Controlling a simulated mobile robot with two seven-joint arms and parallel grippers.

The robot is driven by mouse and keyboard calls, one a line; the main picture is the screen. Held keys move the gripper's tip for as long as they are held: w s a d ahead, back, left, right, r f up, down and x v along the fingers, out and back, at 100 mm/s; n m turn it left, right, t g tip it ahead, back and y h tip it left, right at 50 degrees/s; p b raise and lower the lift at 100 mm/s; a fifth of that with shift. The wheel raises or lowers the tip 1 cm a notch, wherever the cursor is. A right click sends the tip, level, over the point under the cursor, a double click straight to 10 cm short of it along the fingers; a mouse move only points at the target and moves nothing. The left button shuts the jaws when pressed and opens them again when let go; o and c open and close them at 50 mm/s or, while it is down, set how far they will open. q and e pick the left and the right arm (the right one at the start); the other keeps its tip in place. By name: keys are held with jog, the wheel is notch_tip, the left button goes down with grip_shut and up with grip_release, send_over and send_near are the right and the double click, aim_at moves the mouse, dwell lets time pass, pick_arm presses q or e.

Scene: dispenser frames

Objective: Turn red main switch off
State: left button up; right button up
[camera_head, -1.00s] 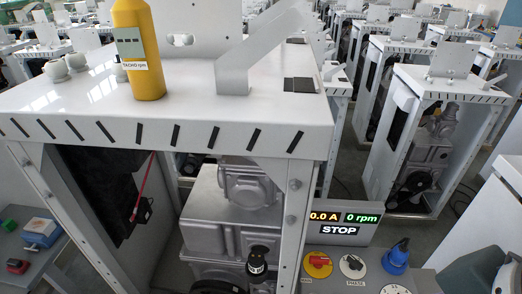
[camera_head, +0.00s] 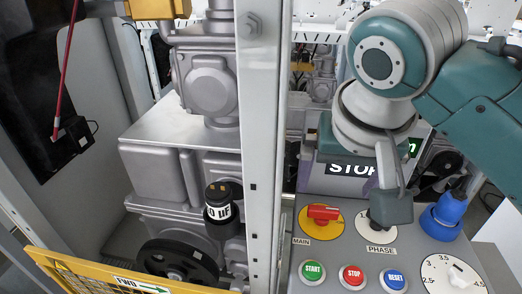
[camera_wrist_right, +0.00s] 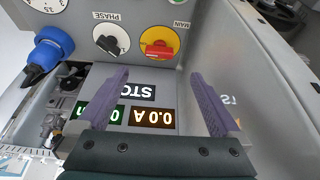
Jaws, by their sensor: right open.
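The red main switch (camera_head: 323,213) is a red knob on a round yellow plate, above the MAIN label on the grey control panel. Its handle lies roughly across the panel in the head view. In the wrist view the switch (camera_wrist_right: 160,48) is beyond the fingers, upper centre. My right gripper (camera_wrist_right: 160,78) is open and empty, its two purple fingers apart and clear of the switch. In the head view my right gripper (camera_head: 342,178) hangs by the display, behind the switch, partly hidden by its own wrist. My left gripper is not in view.
The black PHASE knob (camera_head: 378,218) is right of the switch. A blue plug (camera_head: 446,215) stands farther right. START (camera_head: 312,272), STOP (camera_head: 352,277) and RESET (camera_head: 393,280) buttons sit in front. A white frame post (camera_head: 263,150) rises left of the panel. The display (camera_head: 350,169) reads STOP.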

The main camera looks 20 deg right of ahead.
aim_at(324, 208)
jog(key=b+x, duration=0.1)
jog(key=x, duration=0.9)
jog(key=shift+w+d+f, duration=0.15)
jog(key=shift+w+d, duration=0.05)
jog(key=shift+w, duration=0.05)
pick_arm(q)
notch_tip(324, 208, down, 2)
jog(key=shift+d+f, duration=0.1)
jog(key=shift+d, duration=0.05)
pick_arm(e)
jog(key=shift+c, duration=0.4)
